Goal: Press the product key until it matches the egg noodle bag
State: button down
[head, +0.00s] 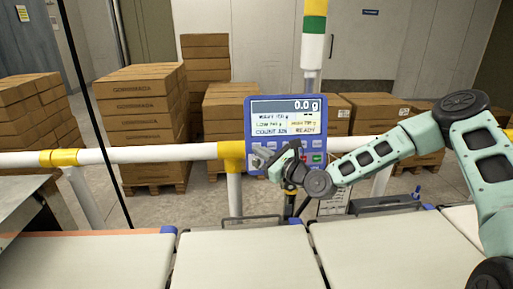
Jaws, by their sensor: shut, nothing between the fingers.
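The blue checkweigher panel (288,102) stands upright behind the belts. Its screen (286,106) reads 0.0 g at the top and READY at the lower right; the smaller lines are too blurred to read surely. Below the screen are several keys, including a green key (318,158) at the lower right. My gripper (259,158) is shut and empty in front of the panel's lower left. It hides part of the key area, and I cannot tell whether it touches a key. No egg noodle bag shows in the head view.
White belts (245,262) run across the front. A white rail with yellow joints (232,150) passes behind the panel. A stack light (314,38) rises above it. Stacks of brown cartons (140,115) stand on pallets behind the rail.

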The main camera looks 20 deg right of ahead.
jog(key=shift+w+f, duration=0.1)
jog(key=shift+w+d+b, duration=0.1)
jog(key=shift+w+b, duration=0.2)
jog(key=shift+w+d+f+b, duration=0.1)
jog(key=shift+w+b, duration=0.2)
jog(key=shift+w, duration=0.05)
dwell(0.8)
jog(key=shift+s+r, duration=0.2)
jog(key=shift+s, duration=0.55)
jog(key=shift+s+a, duration=0.1)
jog(key=shift+a, duration=0.1)
jog(key=s, duration=0.1)
jog(key=s+r+p, duration=0.1)
jog(key=s, duration=0.1)
jog(key=s+a+p, duration=0.1)
jog(key=shift+s+r, duration=0.2)
jog(key=shift+s, duration=0.1)
dwell(1.5)
